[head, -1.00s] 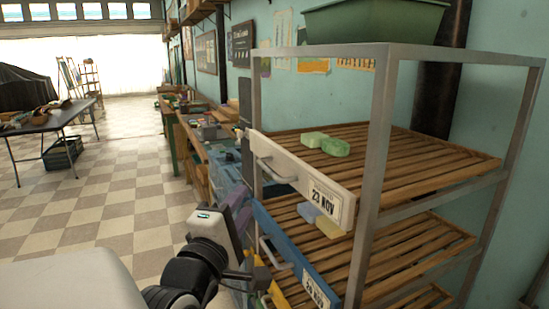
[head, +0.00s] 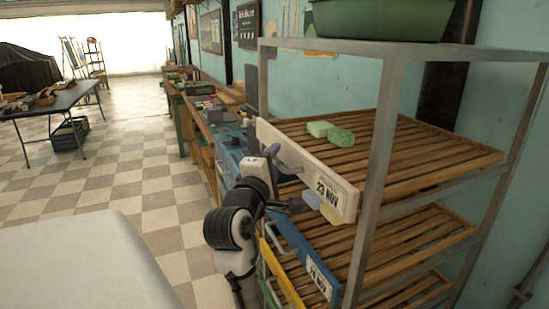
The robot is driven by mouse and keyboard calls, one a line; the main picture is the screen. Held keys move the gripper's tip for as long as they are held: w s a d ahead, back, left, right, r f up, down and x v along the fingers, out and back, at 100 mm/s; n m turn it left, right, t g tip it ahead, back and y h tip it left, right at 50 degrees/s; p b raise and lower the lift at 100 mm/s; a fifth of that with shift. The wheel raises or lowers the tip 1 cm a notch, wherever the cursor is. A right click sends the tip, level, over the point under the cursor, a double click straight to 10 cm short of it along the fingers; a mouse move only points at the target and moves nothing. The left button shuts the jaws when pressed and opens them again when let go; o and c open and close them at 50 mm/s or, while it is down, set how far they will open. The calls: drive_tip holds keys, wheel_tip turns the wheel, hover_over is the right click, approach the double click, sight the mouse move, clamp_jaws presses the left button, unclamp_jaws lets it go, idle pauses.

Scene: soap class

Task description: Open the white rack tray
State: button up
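The white rack tray (head: 314,172) is the top tray of a grey metal rack, with a white front panel, a handle (head: 285,157) and a "23 NOV" label. The tray sits in the rack. My gripper (head: 298,205) is just in front of the white panel, near its lower edge and below the handle.
Below is a blue-fronted tray (head: 303,255) with a yellow and a bluish soap bar, then a yellow-fronted one (head: 280,275). A rack post (head: 375,150) stands at the near corner. A green bin (head: 380,20) is on top. The checkered floor to the left is open.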

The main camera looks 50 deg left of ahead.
drive_tip(key=shift+c, duration=0.2)
clamp_jaws()
drive_tip(key=shift+a, duration=0.1)
